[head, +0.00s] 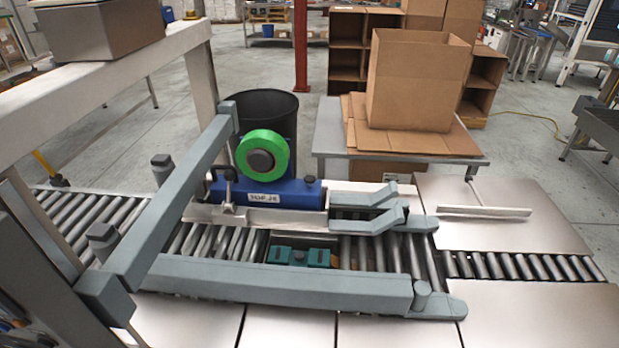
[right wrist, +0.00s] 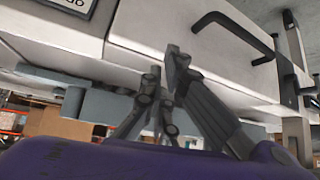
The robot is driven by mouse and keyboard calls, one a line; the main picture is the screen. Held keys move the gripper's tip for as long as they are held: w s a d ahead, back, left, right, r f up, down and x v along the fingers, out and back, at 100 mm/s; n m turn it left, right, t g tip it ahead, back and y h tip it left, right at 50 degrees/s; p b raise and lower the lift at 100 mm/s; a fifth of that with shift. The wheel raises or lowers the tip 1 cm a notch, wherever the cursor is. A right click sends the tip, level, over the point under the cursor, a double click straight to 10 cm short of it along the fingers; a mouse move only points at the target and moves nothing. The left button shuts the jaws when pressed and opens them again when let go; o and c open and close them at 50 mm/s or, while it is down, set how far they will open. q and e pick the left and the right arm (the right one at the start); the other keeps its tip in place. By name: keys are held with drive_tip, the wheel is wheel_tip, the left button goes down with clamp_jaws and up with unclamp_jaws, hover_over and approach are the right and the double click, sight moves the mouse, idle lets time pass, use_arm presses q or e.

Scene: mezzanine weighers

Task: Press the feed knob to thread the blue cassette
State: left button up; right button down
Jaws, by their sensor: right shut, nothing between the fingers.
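The blue cassette (head: 290,193) lies across the far part of the case-sealer conveyor in the head view, with a white label on its front. A bright green tape roll (head: 243,155) with a dark round hub (head: 261,161) stands upright on it. A teal unit (head: 298,257) sits lower, in a gap between the rollers. I cannot tell for certain which part is the feed knob. My right gripper (right wrist: 164,76) is shut and empty in the right wrist view, in front of pale panels. Neither gripper shows in the head view, so their distance from the cassette is unclear.
Grey side rails (head: 280,284) and a slanted grey arm (head: 170,205) frame the cassette. An open cardboard box (head: 417,82) stands on flattened cartons on a table behind. A black bin (head: 270,112) is behind the roll. The right wrist view shows a black handle (right wrist: 236,28) on a panel.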

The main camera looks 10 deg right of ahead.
drive_tip(key=shift+w+a+r, duration=0.15)
drive_tip(key=shift+w+a, duration=0.05)
drive_tip(key=shift+w, duration=0.25)
